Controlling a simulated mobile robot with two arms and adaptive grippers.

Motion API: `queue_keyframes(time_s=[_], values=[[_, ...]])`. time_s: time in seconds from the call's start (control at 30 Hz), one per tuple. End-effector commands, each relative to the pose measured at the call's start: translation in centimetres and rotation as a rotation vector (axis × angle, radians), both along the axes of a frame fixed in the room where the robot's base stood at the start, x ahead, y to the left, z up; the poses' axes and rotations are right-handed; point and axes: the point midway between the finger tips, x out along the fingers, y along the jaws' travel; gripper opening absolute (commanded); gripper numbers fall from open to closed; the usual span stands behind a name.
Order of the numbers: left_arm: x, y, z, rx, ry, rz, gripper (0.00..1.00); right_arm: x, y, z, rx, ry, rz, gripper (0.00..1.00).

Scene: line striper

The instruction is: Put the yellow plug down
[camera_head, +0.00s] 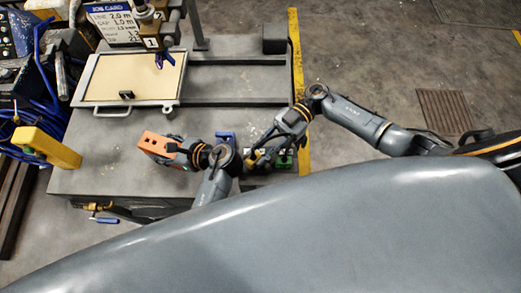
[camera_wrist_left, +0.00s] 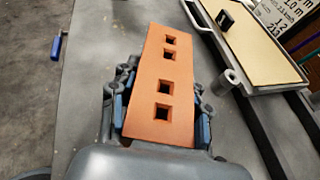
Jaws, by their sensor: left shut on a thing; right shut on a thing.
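My left gripper (camera_head: 180,149) is shut on an orange block (camera_head: 156,145) above the grey table near its front. In the left wrist view the orange block (camera_wrist_left: 161,85) has several square holes along its face, and blue-padded fingers (camera_wrist_left: 161,118) press its sides. My right gripper (camera_head: 262,149) is shut beside a dark holder (camera_head: 272,162) with green and white parts, right of the left wrist. A small yellow piece, which looks like the yellow plug (camera_head: 252,158), is at its fingertips. Its lower end is hidden, so I cannot tell whether it touches the holder or table.
A framed cream panel (camera_head: 130,78) with a small black block (camera_head: 126,95) lies at the back left, under a hanging brown tool (camera_head: 152,35). A yellow box (camera_head: 48,147) stands at the left edge. The table's middle (camera_head: 225,115) is fairly clear.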

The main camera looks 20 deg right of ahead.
Motion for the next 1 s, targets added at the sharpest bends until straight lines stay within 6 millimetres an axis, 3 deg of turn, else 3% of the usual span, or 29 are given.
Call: queue_keyframes(time_s=[0.13,0.17,0.2,0.57,1.0], values=[[0.0,0.0,-0.1,0.0,0.002,0.001,0.0,0.0,0.0,-0.3,0.0,0.001,-0.001,0.0],[0.0,0.0,-0.1,0.0,0.002,0.001,0.0,0.0,0.0,-0.3,0.0,0.001,-0.001,0.24],[0.0,0.0,-0.1,0.0,0.002,0.001,0.0,0.0,0.0,-0.3,0.0,0.001,-0.001,0.29],[0.0,0.0,-0.1,0.0,0.002,0.001,0.0,0.0,-0.1,0.1,-0.001,0.0,0.0,0.29],[0.0,0.0,-0.1,0.0,0.002,0.001,0.0,3.7,-7.7,0.6,-0.003,0.0,-0.004,0.29]])
